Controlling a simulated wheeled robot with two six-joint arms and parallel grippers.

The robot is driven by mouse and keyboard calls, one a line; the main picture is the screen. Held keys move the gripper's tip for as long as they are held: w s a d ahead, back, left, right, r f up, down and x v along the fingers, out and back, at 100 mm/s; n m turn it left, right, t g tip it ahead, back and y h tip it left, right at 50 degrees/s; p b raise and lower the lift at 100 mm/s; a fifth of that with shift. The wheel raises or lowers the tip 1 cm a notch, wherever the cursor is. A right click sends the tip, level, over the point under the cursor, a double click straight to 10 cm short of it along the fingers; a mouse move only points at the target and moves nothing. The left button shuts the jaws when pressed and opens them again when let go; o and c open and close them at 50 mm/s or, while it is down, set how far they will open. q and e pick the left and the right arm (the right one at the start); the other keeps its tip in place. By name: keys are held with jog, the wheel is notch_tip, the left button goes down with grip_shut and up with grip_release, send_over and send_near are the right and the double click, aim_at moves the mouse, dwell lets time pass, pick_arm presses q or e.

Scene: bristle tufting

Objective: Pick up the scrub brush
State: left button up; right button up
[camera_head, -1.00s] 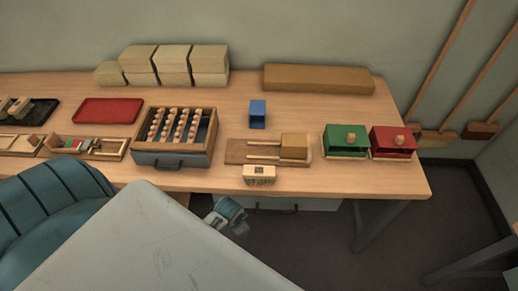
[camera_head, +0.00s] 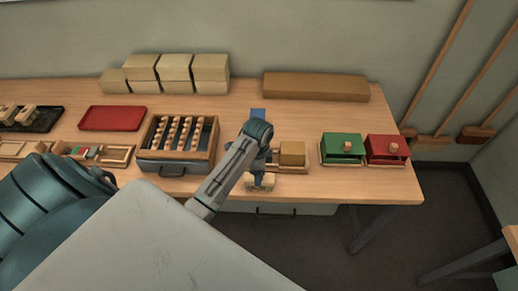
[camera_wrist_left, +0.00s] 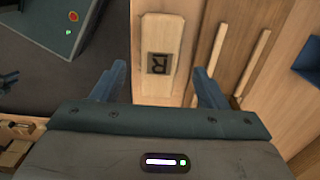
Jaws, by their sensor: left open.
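The scrub brush (camera_head: 264,184) is a pale block at the front edge of the table, mostly hidden by my left arm in the head view. In the left wrist view the brush (camera_wrist_left: 160,35) shows its pale wooden top with a dark square label. My left gripper (camera_wrist_left: 159,84) is open, one finger on each side of the brush's near end, with gaps visible. In the head view my left gripper (camera_head: 259,178) is over the brush, and its fingertips are hard to make out. My right gripper is not in view.
A wooden board with a tan block (camera_head: 292,153) lies just behind the brush. A bead-rod box (camera_head: 177,161) stands to the left. Green (camera_head: 342,149) and red (camera_head: 387,150) boxes stand to the right.

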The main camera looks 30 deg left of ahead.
pick_arm(q)
jog(key=shift+f, duration=0.8)
notch_tip(320, 180, down, 5)
jog(key=p, duration=0.2)
jog(key=shift+d+r+p, duration=0.15)
jog(key=shift+r+p, duration=0.05)
jog(key=shift+p, duration=0.1)
jog(key=shift+f, duration=0.35)
jog(key=shift+c, duration=0.5)
jog(key=c, duration=1)
